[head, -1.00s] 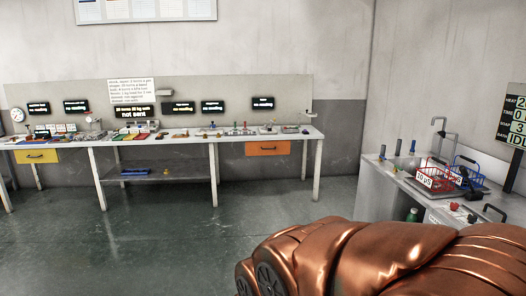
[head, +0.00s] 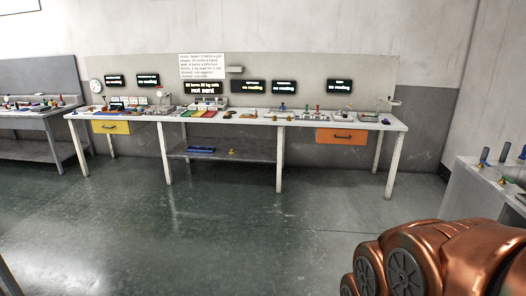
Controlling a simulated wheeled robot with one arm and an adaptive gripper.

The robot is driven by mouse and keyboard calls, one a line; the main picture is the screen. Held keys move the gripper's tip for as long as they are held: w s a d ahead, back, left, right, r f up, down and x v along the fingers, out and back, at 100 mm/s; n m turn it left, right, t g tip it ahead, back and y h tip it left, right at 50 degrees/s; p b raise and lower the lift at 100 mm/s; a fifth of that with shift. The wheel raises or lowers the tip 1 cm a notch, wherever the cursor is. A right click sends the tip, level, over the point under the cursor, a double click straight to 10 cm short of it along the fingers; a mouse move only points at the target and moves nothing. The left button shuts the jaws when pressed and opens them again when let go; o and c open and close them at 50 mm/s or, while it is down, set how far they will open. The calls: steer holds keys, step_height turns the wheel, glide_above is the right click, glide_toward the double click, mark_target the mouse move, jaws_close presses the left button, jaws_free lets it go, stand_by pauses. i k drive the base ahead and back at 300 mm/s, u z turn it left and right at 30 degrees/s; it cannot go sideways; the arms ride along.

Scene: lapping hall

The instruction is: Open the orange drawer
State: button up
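The orange drawer (head: 340,137) hangs under the right part of the long workbench (head: 300,121) against the back wall. It looks shut, and it has a dark handle on its front. A copper-coloured part of my own arm fills the lower right corner of the head view. My gripper does not show. The drawer is well away from my arm, across the floor.
A yellow drawer (head: 111,127) hangs under the bench's left part. Small tools and parts cover the benchtop. A lower shelf (head: 225,154) spans its middle legs. Another bench (head: 30,113) stands at the left, a counter (head: 470,192) at the right. The floor (head: 220,230) between is clear.

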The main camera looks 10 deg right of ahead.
mark_target(324, 135)
steer(key=z, duration=0.45)
steer(key=i, duration=1.7)
steer(key=z, duration=0.2)
steer(key=i, duration=1.7)
steer(key=u, duration=0.55)
steer(key=i, duration=1.05)
steer(key=u, duration=0.25)
